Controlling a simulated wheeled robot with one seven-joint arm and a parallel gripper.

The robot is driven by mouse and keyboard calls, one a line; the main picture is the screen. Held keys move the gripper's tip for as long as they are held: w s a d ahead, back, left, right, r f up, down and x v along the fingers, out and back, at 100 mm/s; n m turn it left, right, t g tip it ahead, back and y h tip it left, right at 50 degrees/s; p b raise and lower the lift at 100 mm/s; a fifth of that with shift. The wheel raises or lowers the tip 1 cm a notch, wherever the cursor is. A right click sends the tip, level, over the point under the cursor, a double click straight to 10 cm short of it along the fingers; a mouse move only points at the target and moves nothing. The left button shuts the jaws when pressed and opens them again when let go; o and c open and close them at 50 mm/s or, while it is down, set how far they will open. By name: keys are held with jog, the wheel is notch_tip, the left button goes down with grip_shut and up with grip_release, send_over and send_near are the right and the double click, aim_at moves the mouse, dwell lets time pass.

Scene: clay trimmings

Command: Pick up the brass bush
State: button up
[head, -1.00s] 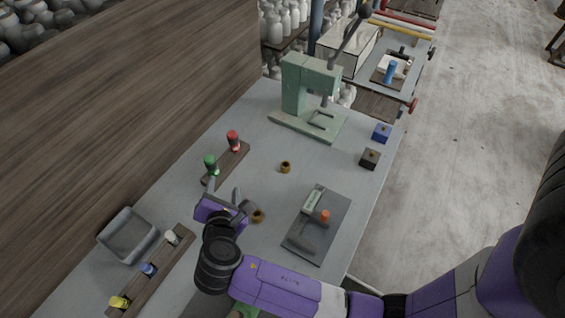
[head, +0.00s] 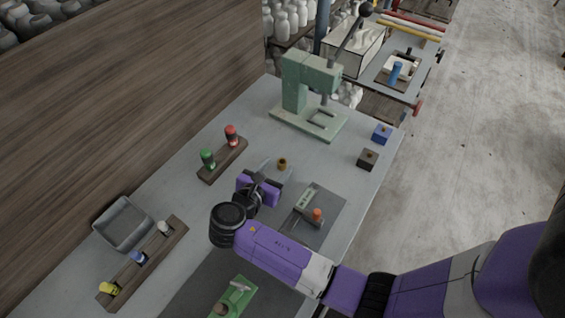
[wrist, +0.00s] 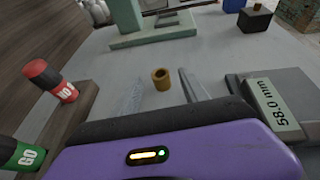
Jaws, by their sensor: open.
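The brass bush (head: 282,163) is a small, hollow, golden-brown ring standing upright on the grey bench. It also shows in the wrist view (wrist: 161,79), near the middle. My gripper (head: 276,172) is open and empty, its purple body just on the near side of the bush. In the wrist view its two pale fingers (wrist: 161,88) lie to the left and right of the bush, with visible gaps. I cannot tell whether the fingertips are low enough to be level with it.
The green press (head: 307,95) is behind. Blue (head: 382,134) and black (head: 367,159) blocks sit at the right edge.

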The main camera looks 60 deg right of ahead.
aim_at(283, 160)
jog(key=shift+x, duration=1.9)
grip_shut()
notch_tip(283, 160, up, 20)
jog(key=shift+p, duration=0.45)
jog(key=shift+s, duration=0.15)
